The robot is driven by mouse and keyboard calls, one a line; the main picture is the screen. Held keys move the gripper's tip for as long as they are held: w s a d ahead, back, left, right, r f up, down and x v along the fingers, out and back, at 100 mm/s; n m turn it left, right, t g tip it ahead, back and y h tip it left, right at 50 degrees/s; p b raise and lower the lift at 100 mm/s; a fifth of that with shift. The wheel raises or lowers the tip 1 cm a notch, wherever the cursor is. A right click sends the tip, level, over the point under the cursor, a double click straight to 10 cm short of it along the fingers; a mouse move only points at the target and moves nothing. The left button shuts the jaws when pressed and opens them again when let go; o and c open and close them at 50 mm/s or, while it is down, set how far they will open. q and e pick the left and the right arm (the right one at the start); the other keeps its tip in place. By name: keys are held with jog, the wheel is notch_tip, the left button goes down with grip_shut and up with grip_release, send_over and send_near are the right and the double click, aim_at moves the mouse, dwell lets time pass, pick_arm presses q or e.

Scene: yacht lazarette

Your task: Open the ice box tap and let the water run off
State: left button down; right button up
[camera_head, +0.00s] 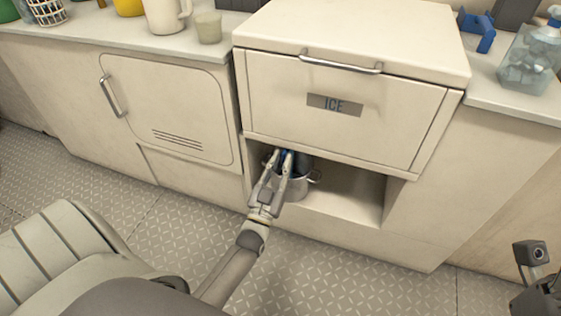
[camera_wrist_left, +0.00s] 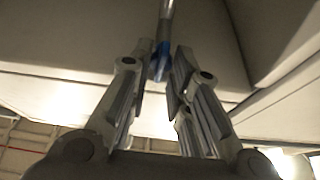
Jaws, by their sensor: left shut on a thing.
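The white ice box (camera_head: 345,118), labelled ICE, stands above an open recess. My left gripper (camera_head: 280,158) reaches into the left part of this recess, just under the box. It is shut on the blue tap lever (camera_head: 288,158). In the left wrist view the blue lever (camera_wrist_left: 161,62) sits between the fingertips (camera_wrist_left: 166,75), with a grey pipe (camera_wrist_left: 167,18) above it. A metal pot (camera_head: 298,188) stands in the recess under the tap, partly hidden by my gripper. I cannot make out any water.
The recess floor (camera_head: 345,205) is clear right of the pot. A cabinet door (camera_head: 165,110) with a handle is at the left. A white jug (camera_head: 166,15) and a cup (camera_head: 208,27) stand on the left counter, a clear container (camera_head: 528,62) on the right one.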

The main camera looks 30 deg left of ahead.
pick_arm(q)
jog(key=shift+f+n, duration=0.1)
jog(key=shift+n, duration=0.2)
jog(key=c, duration=1.6)
grip_release()
jog(key=shift+c, duration=0.2)
jog(key=v, duration=1.2)
jog(key=shift+d, duration=0.15)
